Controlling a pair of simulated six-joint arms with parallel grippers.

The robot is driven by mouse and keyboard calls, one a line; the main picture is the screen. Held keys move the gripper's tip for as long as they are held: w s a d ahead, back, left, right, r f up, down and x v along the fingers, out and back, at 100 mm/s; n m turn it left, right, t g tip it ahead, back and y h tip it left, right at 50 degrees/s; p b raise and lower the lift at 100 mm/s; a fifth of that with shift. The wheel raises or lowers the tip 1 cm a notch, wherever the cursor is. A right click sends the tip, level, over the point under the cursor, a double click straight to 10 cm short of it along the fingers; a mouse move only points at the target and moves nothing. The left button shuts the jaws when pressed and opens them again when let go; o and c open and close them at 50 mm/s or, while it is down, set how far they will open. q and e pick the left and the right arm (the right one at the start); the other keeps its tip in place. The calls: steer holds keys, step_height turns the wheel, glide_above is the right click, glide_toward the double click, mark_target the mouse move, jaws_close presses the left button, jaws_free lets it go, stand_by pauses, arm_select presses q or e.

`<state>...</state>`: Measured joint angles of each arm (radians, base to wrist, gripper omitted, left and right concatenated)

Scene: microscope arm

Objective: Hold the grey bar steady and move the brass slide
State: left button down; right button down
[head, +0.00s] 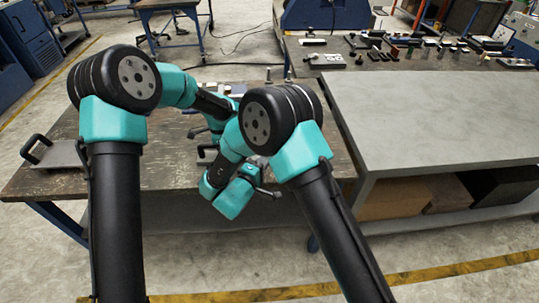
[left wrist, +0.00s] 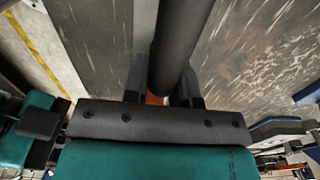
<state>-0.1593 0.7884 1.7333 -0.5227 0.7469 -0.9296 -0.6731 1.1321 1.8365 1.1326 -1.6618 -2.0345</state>
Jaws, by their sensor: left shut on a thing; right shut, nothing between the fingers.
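In the left wrist view my left gripper (left wrist: 160,97) is shut on the grey bar (left wrist: 180,45), a thick dark round piece running up and away between the two fingers. A small orange patch shows between the fingers, too little to identify. In the head view the left arm reaches in behind the right arm, and its gripper is mostly hidden. My right gripper (head: 270,191) is shut and empty, low over the front edge of the worn table. I cannot make out the brass slide; my arms cover the middle of the work area.
The worn dark table (head: 110,180) carries a grey tray with a dark handle (head: 60,155) at its left, with bare tabletop beside it. A clear grey bench top (head: 430,115) is at right. Small parts lie on a farther bench (head: 400,55).

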steer(key=shift+s+a, duration=0.15)
steer(key=shift+s, duration=0.1)
arm_select(q)
steer(key=c, duration=0.8)
jaws_free()
steer(key=shift+c, duration=0.2)
steer(key=shift+r, duration=0.15)
step_height(320, 180, up, 12)
